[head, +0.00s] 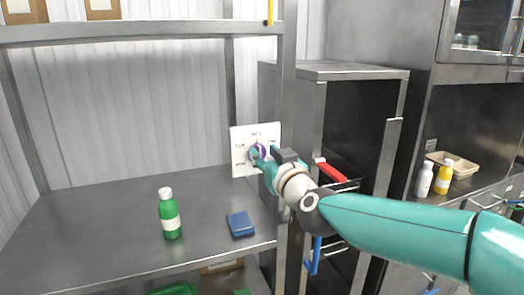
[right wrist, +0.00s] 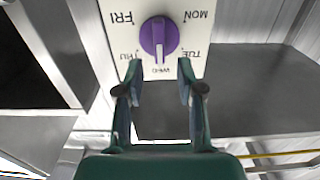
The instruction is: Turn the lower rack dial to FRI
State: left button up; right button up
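The dial panel is a white plate (head: 241,163) on the rack at the back of the shelf. Its purple dial (head: 257,151) shows partly behind my right gripper (head: 266,160). In the right wrist view the plate (right wrist: 190,40) appears upside down, with MON, TUE, WED, THU and FRI around the purple dial (right wrist: 159,37). The dial's white mark points at WED; FRI is at upper left. My right gripper (right wrist: 158,72) is open, its two fingers spread in front of the dial, nothing between them. Whether a fingertip touches the plate cannot be told. My left gripper is not in view.
A green bottle (head: 170,214) and a blue box (head: 241,224) stand on the metal shelf (head: 100,215). A rack post (head: 284,100) rises right of the plate. The shelf's left part is clear.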

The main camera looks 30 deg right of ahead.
aim_at(261, 149)
jog(key=shift+x, duration=1.65)
grip_shut()
jog(key=shift+d, duration=0.15)
